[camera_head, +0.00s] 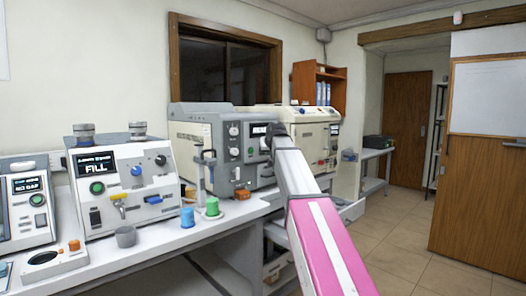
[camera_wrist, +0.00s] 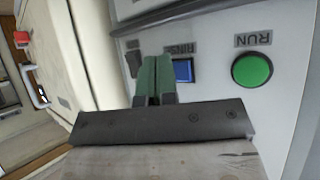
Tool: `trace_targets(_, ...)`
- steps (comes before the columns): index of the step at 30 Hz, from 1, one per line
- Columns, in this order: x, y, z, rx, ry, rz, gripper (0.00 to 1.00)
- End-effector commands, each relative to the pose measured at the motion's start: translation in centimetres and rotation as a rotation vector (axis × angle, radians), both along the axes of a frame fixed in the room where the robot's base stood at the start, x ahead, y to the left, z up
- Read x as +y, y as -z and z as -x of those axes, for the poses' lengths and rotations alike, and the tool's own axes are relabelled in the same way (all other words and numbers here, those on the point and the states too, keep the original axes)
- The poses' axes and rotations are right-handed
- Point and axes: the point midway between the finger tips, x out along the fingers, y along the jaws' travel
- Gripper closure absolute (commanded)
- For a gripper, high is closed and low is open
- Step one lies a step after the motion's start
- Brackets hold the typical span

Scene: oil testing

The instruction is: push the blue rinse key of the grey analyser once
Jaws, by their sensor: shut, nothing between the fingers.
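In the wrist view, the blue key (camera_wrist: 183,71) sits on a light grey panel (camera_wrist: 215,88), under a label partly hidden by my fingers, of which only some letters show. My gripper (camera_wrist: 155,62) is shut and empty, its green fingertips just left of the blue key. I cannot tell whether they touch the key or the panel. In the head view, the grey analyser (camera_head: 229,150) stands on the bench, and my arm reaches to its right part. My fingertips and the blue key are hidden there.
A green RUN button (camera_wrist: 252,70) lies right of the blue key in the wrist view. A beige machine (camera_head: 322,150) stands right of the analyser. A white FILL machine (camera_head: 122,190), a blue cap (camera_head: 187,217) and a green cap (camera_head: 212,207) stand to the left.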

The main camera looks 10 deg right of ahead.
Motion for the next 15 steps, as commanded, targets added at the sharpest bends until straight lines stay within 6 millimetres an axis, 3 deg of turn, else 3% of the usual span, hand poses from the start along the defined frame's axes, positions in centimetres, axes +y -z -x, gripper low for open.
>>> trace_targets(15,0.49,-0.02,-0.68,0.0,0.0,0.0,1.0)
